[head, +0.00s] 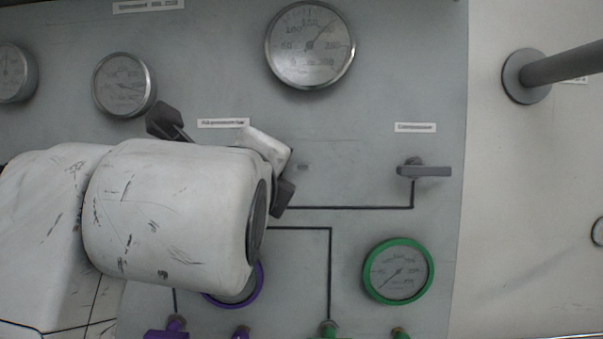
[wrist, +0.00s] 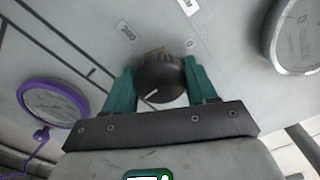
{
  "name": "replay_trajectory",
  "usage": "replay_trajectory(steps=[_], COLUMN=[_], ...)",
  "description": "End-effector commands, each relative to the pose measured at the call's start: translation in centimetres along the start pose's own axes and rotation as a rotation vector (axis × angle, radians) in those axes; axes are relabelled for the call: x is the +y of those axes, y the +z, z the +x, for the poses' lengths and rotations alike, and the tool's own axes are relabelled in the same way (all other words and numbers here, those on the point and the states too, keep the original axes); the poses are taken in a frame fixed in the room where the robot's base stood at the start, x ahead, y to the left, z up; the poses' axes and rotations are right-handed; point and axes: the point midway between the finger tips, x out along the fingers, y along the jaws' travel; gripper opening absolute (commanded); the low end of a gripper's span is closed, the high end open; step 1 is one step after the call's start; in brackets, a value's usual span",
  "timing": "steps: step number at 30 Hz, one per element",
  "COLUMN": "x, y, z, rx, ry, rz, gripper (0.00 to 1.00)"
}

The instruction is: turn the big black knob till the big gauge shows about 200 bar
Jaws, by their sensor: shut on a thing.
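The big gauge (head: 310,45) is at the top middle of the panel in the head view. Its needle appears to point up and to the right; the scale numbers are too blurred to read surely. The big black knob (wrist: 160,82) shows in the wrist view between the teal fingers of my gripper (wrist: 161,76), which is shut on it. A white mark on the knob points toward the lower left of that view. In the head view my arm hides the knob.
Two smaller gauges (head: 124,84) (head: 14,73) are at upper left. A grey lever (head: 424,171) is at right, above a green-rimmed gauge (head: 398,271). A purple-rimmed gauge (wrist: 55,102) is near my gripper. A grey bar (head: 565,66) sticks out at far right.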

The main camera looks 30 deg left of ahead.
Motion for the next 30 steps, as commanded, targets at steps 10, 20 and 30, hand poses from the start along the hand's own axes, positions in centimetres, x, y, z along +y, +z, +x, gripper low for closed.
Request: replay_trajectory(steps=[10, 20, 30], x=[0.23, 0.18, 0.05], y=[0.03, 0.03, 0.02], z=[0.03, 0.02, -0.02], rx=[0.0, 0.0, 0.0], ry=[0.005, 0.004, 0.001], rz=[0.017, 0.017, 0.017], gripper=[0.26, 0.71, 0.82])
